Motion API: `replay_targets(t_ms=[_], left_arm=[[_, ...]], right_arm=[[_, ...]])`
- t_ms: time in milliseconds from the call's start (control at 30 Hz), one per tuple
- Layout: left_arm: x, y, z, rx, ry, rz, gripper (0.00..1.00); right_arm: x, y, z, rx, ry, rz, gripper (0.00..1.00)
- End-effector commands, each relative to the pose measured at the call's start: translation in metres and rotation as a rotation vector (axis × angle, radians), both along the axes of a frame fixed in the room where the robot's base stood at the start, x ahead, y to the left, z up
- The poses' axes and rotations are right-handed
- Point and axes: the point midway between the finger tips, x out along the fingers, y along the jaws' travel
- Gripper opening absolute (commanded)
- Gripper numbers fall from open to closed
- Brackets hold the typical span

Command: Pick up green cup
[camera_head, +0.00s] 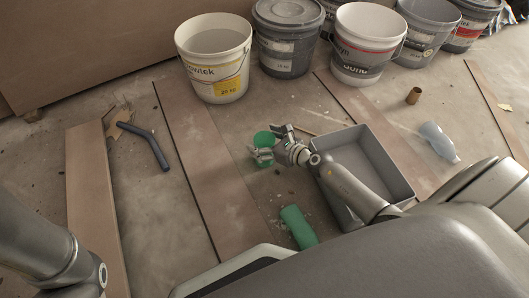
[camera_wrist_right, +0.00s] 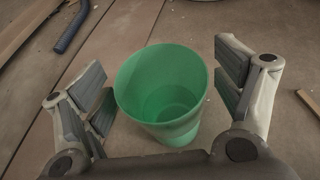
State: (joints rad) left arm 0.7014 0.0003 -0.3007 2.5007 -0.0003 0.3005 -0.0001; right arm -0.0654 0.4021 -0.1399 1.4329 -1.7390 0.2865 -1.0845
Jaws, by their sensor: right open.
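The green cup (camera_head: 263,137) stands upright on the floor near the middle of the head view, partly hidden by my right gripper (camera_head: 274,148). In the right wrist view the green cup (camera_wrist_right: 165,88) shows its open rim and empty inside. My right gripper (camera_wrist_right: 165,98) is open, with one finger pair on each side of the cup.
A grey tray (camera_head: 398,178) stands just right of my right gripper, under the arm. A green cylinder (camera_head: 298,227) lies below. A pale blue bottle-like thing (camera_head: 438,141), a brown cup (camera_head: 413,96) and a dark bent pipe (camera_head: 146,143) lie around. Several buckets (camera_head: 214,58) line the back.

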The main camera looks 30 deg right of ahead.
Motion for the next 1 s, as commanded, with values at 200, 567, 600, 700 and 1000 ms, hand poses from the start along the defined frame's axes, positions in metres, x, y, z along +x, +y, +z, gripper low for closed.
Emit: replay_targets(t_ms=[200, 567, 600, 700, 1000], left_arm=[[0.0000, 0.0000, 0.0005, 0.000, 0.000, 0.000, 0.40], [0.0003, -0.0001, 0.0006, 0.000, 0.001, 0.000, 0.40], [0.0004, 0.0000, 0.0006, 0.000, 0.001, 0.000, 0.40], [0.0004, 0.0000, 0.0006, 0.000, 0.001, 0.000, 0.40], [0.0009, 0.0000, 0.0094, 0.001, 0.003, 0.001, 0.40]], right_arm=[[-0.0002, -0.0001, 0.0004, 0.000, 0.000, 0.000, 0.81], [-0.0003, -0.0003, 0.0005, 0.000, 0.000, 0.000, 0.44], [-0.0003, -0.0003, 0.0005, 0.000, 0.000, 0.000, 0.44], [-0.0003, -0.0003, 0.0005, 0.000, 0.000, 0.000, 0.43], [-0.0002, -0.0006, 0.0090, -0.001, 0.000, -0.001, 0.43]])
